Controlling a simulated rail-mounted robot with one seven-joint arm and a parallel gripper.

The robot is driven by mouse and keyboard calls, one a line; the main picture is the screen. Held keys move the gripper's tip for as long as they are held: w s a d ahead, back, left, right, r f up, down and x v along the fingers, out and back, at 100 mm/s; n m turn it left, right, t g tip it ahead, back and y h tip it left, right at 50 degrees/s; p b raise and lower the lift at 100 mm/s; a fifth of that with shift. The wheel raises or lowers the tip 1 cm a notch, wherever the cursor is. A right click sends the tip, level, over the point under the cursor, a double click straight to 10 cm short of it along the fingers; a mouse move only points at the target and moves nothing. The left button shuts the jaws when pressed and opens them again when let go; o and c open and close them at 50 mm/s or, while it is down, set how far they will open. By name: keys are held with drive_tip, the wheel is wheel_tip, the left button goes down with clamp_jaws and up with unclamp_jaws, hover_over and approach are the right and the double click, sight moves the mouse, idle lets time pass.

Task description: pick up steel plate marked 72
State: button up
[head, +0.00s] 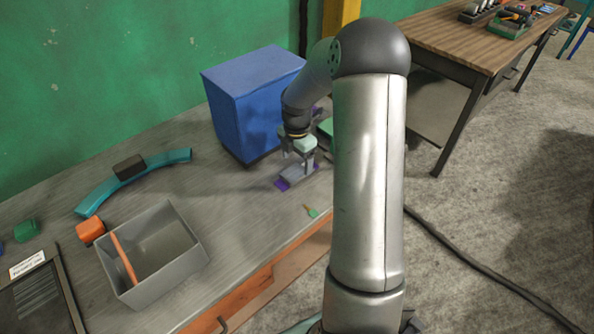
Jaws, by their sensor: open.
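A small grey plate-like piece (294,174) lies at the right part of the workbench, with purple pieces (283,184) showing at its ends. It may be the steel plate, but I cannot read any number on it. My gripper (299,163) points down just over this grey piece, open, with its fingers apart. I cannot tell whether the fingers touch the piece or stand above it. My own arm hides the bench to the right of it.
A blue box (247,105) stands close behind my gripper. A small green-tipped item (312,211) lies in front. A grey open bin (155,250) with an orange divider, a teal curved piece (150,172) and an orange block (91,231) are to the left. The bench between is clear.

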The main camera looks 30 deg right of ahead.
sight(297, 171)
drive_tip(key=shift+f+p, duration=0.3)
drive_tip(key=shift+f, duration=1.45)
drive_tip(key=shift+c, duration=0.3)
drive_tip(key=c, duration=1.5)
drive_tip(key=shift+r, duration=0.1)
drive_tip(key=shift+r, duration=0.15)
